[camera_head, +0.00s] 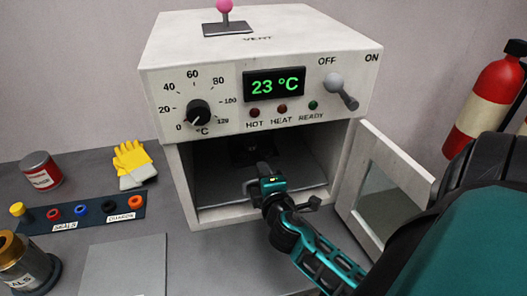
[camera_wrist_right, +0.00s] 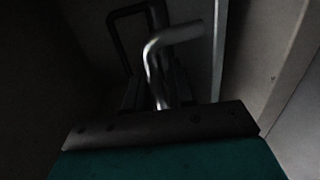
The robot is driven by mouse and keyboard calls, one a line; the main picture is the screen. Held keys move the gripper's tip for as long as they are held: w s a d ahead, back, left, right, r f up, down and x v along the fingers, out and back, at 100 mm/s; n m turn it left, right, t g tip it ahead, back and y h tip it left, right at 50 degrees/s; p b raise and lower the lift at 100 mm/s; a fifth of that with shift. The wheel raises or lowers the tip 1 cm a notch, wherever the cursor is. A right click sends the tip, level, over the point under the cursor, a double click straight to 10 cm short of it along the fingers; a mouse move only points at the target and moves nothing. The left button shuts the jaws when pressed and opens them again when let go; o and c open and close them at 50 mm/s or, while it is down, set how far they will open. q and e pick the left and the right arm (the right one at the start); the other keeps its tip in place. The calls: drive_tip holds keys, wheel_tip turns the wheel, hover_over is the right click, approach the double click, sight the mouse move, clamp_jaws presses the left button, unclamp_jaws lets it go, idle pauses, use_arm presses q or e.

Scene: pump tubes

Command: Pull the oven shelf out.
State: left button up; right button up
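The oven (camera_head: 255,60) stands on the counter with its windowed door (camera_head: 385,185) swung open to the right. The grey oven shelf (camera_head: 225,186) lies low inside the dark chamber. My right gripper (camera_head: 264,172) reaches into the opening, above the front part of the shelf. The right wrist view is dark. It shows a pale bent bar (camera_wrist_right: 168,45) and a dark looped bar (camera_wrist_right: 120,28) ahead of the wrist. I cannot tell whether the fingers touch either bar or are open or shut. My left gripper is not in view.
The door stands close to the right of my right arm. A dark object (camera_head: 252,150) is inside the chamber. Seal rings on a rack (camera_head: 90,222), a red can (camera_head: 40,170) and yellow gloves (camera_head: 132,160) are at left. A fire extinguisher (camera_head: 490,100) hangs at right.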

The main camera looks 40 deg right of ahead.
drive_tip(key=shift+c, duration=0.4)
clamp_jaws()
drive_tip(key=shift+s+f, duration=0.1)
